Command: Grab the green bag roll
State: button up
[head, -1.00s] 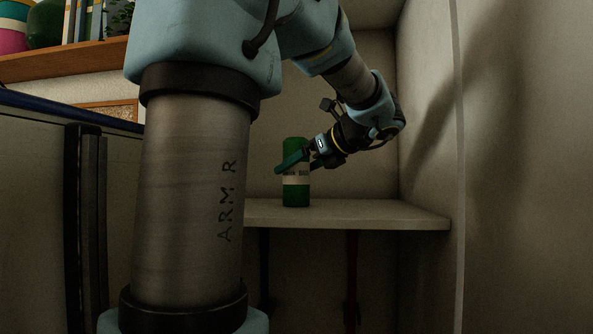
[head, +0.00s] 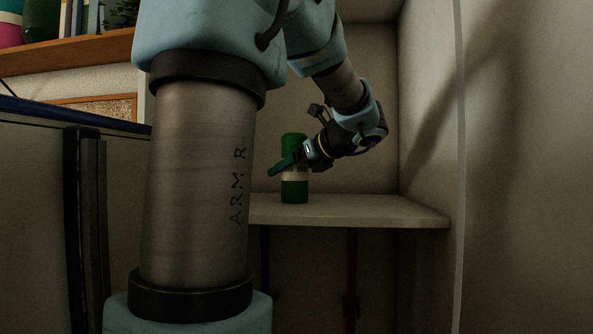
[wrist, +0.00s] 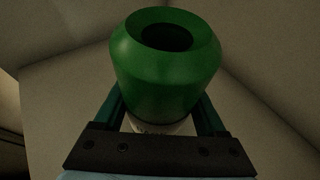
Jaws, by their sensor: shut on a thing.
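The green bag roll (head: 294,190) stands upright on a pale shelf (head: 350,211) in the head view. It is a green cylinder with a pale label band, partly covered by my gripper (head: 277,168). In the wrist view, the roll (wrist: 165,70) shows its green upper end with a dark hole. The green fingers of my gripper (wrist: 163,118) lie along both sides of it. The gripper is shut on the roll around its middle. The label is mostly hidden behind the fingers. The roll's base appears to rest on the shelf.
A wall (head: 510,180) closes the right side of the shelf niche. A blue-edged panel (head: 40,200) stands at the left. A wooden shelf (head: 60,60) with books and a plant is at the upper left. The shelf to the right of the roll is clear.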

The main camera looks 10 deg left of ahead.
jog(key=c, duration=0.5)
jog(key=shift+r, duration=0.1)
jog(key=shift+c, duration=0.2)
